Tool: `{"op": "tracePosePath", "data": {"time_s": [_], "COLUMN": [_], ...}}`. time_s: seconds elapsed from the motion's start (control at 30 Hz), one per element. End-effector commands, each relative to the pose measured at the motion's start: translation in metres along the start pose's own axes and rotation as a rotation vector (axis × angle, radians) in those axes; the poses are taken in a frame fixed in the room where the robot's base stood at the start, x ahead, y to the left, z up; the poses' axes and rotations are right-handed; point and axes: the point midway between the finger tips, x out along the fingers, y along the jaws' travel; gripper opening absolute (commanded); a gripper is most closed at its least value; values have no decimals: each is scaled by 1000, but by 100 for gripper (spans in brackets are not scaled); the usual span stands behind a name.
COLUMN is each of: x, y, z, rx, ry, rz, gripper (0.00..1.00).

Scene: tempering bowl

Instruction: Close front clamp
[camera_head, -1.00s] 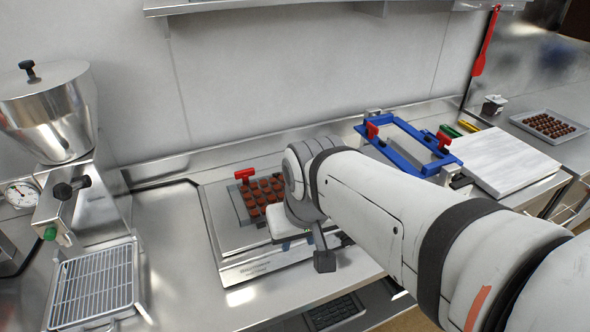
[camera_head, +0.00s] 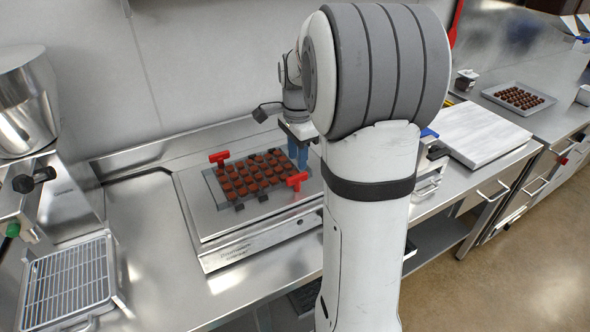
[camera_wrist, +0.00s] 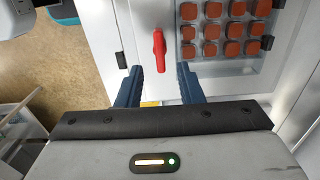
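The front clamp has a red T-shaped handle (camera_head: 297,180) at the front right edge of the chocolate mould (camera_head: 225,190) on the steel plate. In the wrist view, the red handle (camera_wrist: 159,48) points along the picture's height, beside the mould's edge. My gripper (camera_head: 298,160) is over the right end of the mould, close to the front clamp. In the wrist view, my gripper (camera_wrist: 158,72) is open, with the handle's near end between its blue fingertips in the picture. I cannot tell whether they touch. A second red clamp (camera_head: 219,158) stands at the mould's back left.
A steel hopper machine (camera_head: 25,110) and a wire-rack tray (camera_head: 72,275) stand at the left. A white board (camera_head: 475,133) and a tray of chocolates (camera_head: 518,98) are at the right. The counter left of the plate is clear.

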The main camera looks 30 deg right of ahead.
Motion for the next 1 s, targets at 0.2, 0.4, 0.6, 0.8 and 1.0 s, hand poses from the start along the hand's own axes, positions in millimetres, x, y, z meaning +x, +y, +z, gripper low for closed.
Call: {"op": "tracePosePath", "data": {"time_s": [0.2, 0.4, 0.6, 0.8, 1.0], "x": [36, 56, 60, 60, 60], "y": [1, 1, 1, 1, 1], "z": [0, 0, 0, 0, 0], "rx": [-2, -3, -3, -3, -3], "ry": [-1, 0, 0, 0, 0], "rz": [3, 0, -1, -1, -1], "gripper": [34, 34, 34, 27, 11]}}
